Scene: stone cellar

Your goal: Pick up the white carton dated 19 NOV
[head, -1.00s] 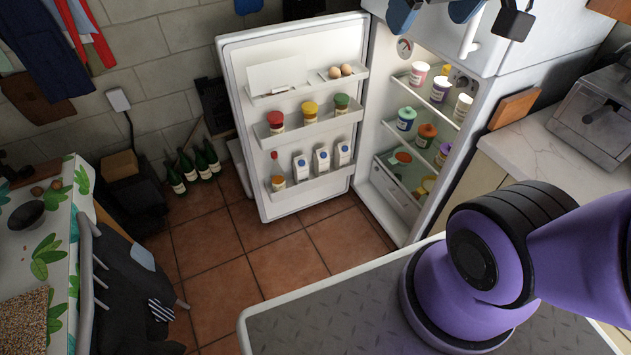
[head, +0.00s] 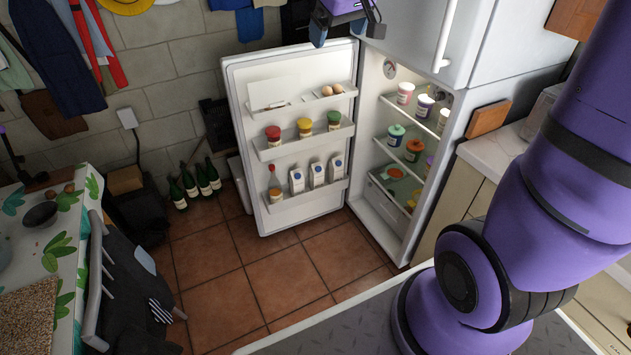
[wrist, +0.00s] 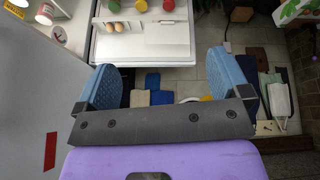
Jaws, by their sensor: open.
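Three white cartons with blue marks stand upright side by side on the lowest shelf of the open fridge door in the head view: a left carton (head: 297,181), a middle carton (head: 317,175) and a right carton (head: 336,168). Their dates are too small to read, so I cannot tell which one is 19 NOV. My gripper (head: 346,30) is at the top of the head view, well above the door shelves, partly cut off by the frame. In the wrist view my gripper (wrist: 164,65) has its blue fingers wide apart with nothing between them. No carton shows there.
Fridge shelves (head: 395,150) hold several tubs. Dark bottles (head: 195,182) stand left of the door. The tiled floor (head: 285,270) before it is clear.

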